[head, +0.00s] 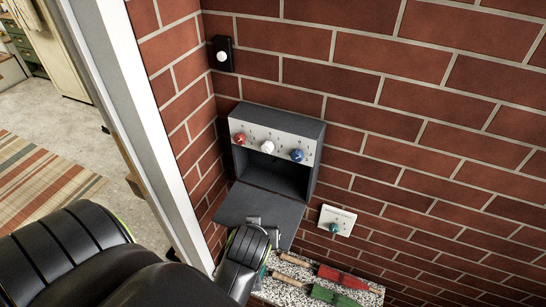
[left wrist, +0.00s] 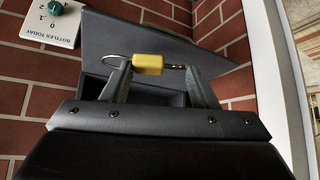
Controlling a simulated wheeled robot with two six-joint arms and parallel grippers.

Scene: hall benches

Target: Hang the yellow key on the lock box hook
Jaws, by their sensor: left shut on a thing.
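The dark grey lock box (head: 312,133) is on the brick wall, its flap (head: 240,205) folded down and its inside dark. I cannot make out a hook in it. My left gripper (head: 256,221) is in front of the flap's lower part. In the left wrist view the gripper (left wrist: 155,72) is shut on the yellow key (left wrist: 148,64): its yellow tag and thin metal ring show between and across the fingertips, with the flap (left wrist: 125,38) behind. In the head view I cannot make out the key. My right gripper is out of view.
The box's front strip carries red (head: 239,139), white (head: 267,147) and blue (head: 297,155) knobs. A teal-knobbed plate (head: 341,215) is to the right. Below, a speckled ledge (head: 375,290) holds red (head: 345,279) and green (head: 335,297) items. A white door frame (head: 150,130) stands left.

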